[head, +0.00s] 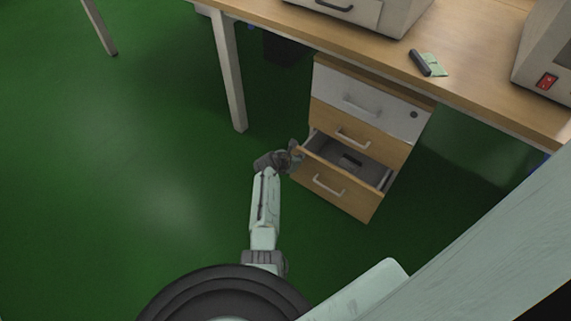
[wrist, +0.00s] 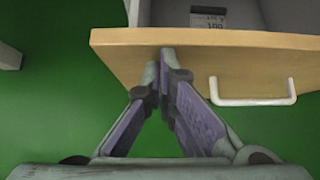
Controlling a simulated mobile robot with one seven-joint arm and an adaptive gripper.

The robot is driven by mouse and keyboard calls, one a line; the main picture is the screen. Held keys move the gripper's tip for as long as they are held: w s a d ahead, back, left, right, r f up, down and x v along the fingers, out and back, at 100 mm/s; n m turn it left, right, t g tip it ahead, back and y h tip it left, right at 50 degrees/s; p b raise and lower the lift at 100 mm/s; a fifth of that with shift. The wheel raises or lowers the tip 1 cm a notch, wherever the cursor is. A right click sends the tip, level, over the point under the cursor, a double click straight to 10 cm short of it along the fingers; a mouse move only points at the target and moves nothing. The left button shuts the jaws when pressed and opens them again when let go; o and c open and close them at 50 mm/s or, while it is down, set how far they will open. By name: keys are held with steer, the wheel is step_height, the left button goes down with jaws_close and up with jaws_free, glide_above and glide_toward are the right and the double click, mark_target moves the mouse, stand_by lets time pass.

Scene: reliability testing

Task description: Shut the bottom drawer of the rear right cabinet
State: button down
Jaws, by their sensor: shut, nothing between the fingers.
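The cabinet (head: 366,103) stands under the desk, with a white top drawer and wooden drawers below. Its bottom drawer (head: 335,188) is pulled out, and I see into it from above. The drawer's wooden front also shows in the wrist view (wrist: 250,68), with a pale bar handle (wrist: 252,100) right of my fingers. My gripper (head: 297,150) is at the left end of the drawer front. In the wrist view my gripper (wrist: 167,58) is shut and empty, its fingertips overlapping the front left of the handle. I cannot tell whether they touch it.
A dark item (head: 350,161) lies inside the open drawer. The wooden desk top (head: 465,98) overhangs the cabinet, and a desk leg (head: 230,80) stands to its left. A dark bin (head: 283,47) is behind. The green floor (head: 150,170) on the left is clear.

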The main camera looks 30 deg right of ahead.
steer(key=w+d+b, duration=0.5)
steer(key=d+b, duration=0.3)
steer(key=d, duration=0.4)
steer(key=shift+r, duration=0.15)
steer(key=shift+w+d+r, duration=0.1)
